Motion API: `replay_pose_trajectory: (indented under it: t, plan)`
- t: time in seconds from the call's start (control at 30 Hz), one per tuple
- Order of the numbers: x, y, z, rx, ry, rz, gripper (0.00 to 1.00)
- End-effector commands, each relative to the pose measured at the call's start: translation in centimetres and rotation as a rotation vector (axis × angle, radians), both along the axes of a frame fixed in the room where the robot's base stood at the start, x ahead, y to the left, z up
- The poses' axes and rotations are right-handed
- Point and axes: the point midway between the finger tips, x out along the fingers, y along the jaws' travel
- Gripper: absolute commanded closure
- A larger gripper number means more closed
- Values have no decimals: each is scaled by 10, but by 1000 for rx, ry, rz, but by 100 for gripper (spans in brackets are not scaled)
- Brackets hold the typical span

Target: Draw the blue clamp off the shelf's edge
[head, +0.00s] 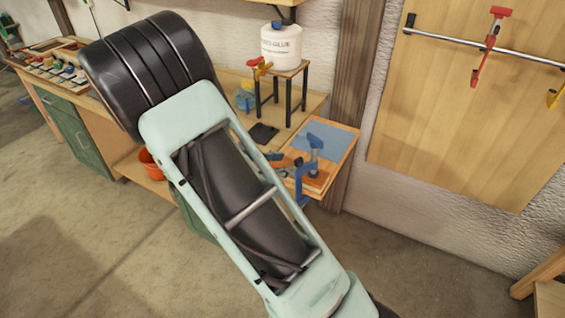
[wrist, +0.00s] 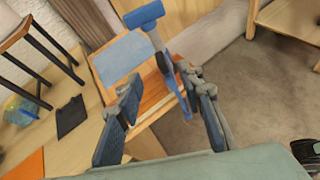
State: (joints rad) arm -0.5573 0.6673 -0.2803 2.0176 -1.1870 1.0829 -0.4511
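The blue clamp (head: 314,145) sits upright on the front edge of the small wooden shelf (head: 345,150), its lower part hanging below the edge. In the wrist view the clamp (wrist: 158,42) runs from its wide blue head down towards the space between my fingers, closer to the right finger. My gripper (wrist: 165,82) is open, with one finger on each side of the clamp's lower part. No touch is clear, and I cannot tell how deep the clamp lies between the fingers. In the head view my arm hides most of the gripper.
A blue-grey sheet (head: 322,141) lies on the shelf. To its left are a black stool (head: 283,90) bearing a white glue tub (head: 281,43), and a dark flat pad (head: 263,133). A board with hanging clamps (head: 465,110) covers the right wall. The floor in front is clear.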

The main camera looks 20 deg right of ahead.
Motion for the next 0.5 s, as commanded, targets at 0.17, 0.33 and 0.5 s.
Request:
replay_pose_trajectory:
  t: [0.17, 0.33, 0.5]
  plan:
    - [-5, -1, -24, -49, 106, 58, 65]
    - [-3, -11, -32, -51, 116, 62, 65]
    - [2, -32, -43, -51, 113, 60, 65]
